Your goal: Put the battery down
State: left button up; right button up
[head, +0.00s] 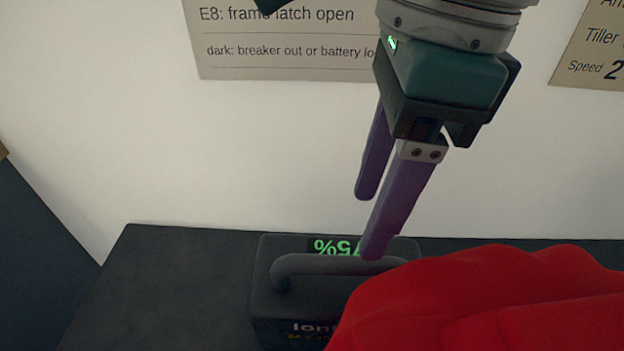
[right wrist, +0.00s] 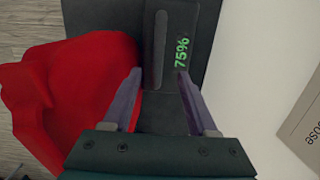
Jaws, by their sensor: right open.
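The battery (head: 262,291) is a dark box with a bar handle on top and a green 75% display. It stands upright on a dark surface (head: 160,275) against the wall, its right part hidden by a red object. My right gripper (head: 368,222) is open, with its purple fingers pointing down at the battery's top. In the right wrist view the battery (right wrist: 188,85) lies ahead of the fingers, and its handle (right wrist: 160,50) shows between the lines of the fingertips (right wrist: 158,72). Nothing is held between the fingers. My left gripper is not in view.
A large red, lumpy object (head: 490,300) covers the lower right, close beside the battery; it also shows in the right wrist view (right wrist: 75,95). Printed signs (head: 285,50) hang on the white wall behind. The dark surface left of the battery is clear.

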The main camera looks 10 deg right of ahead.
aim_at(343, 259)
jog(key=f, duration=0.1)
jog(key=a+f, duration=0.1)
jog(key=f, duration=0.1)
jog(key=shift+w+a+f, duration=0.1)
jog(key=shift+f, duration=0.15)
jog(key=f, duration=0.3)
jog(key=f+b, duration=0.1)
jog(key=f, duration=0.1)
jog(key=shift+a+f, duration=0.15)
jog(key=shift+a, duration=0.1)
grip_shut()
dwell(0.8)
